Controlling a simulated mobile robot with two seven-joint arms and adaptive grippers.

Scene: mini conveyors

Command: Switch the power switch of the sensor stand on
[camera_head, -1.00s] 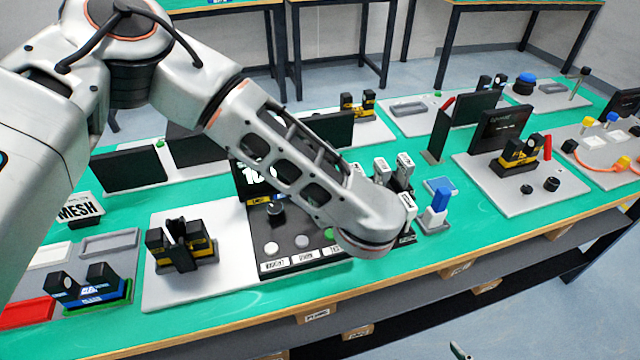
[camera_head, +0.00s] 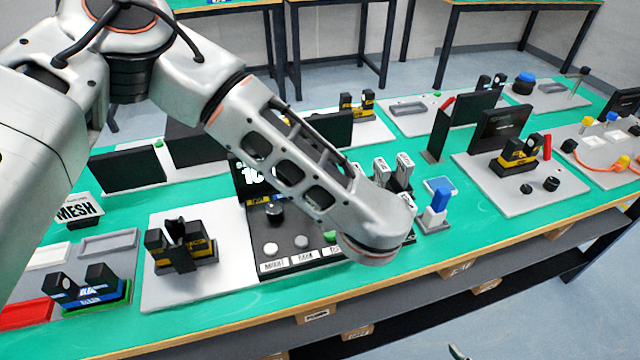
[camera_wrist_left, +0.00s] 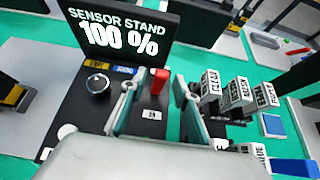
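The sensor stand is a dark panel (camera_head: 290,228) with a screen (camera_wrist_left: 122,30) reading "SENSOR STAND 100 %". In the left wrist view a red switch piece (camera_wrist_left: 159,76) stands up from the panel, above a small white label (camera_wrist_left: 152,114). My left gripper (camera_wrist_left: 155,88) is open, one finger on each side of the red piece; I cannot tell whether either touches it. In the head view my left forearm and wrist hide this gripper and the switch. A small piece at the bottom edge may be my right gripper's tip (camera_head: 457,352); its state does not show.
A black knob (camera_wrist_left: 98,84) is left of the switch. Round buttons (camera_head: 301,242) line the panel's front. Labelled upright blocks (camera_wrist_left: 240,92) stand close on the right, with a blue and white piece (camera_head: 437,208) beyond. A black holder (camera_head: 180,245) stands at left.

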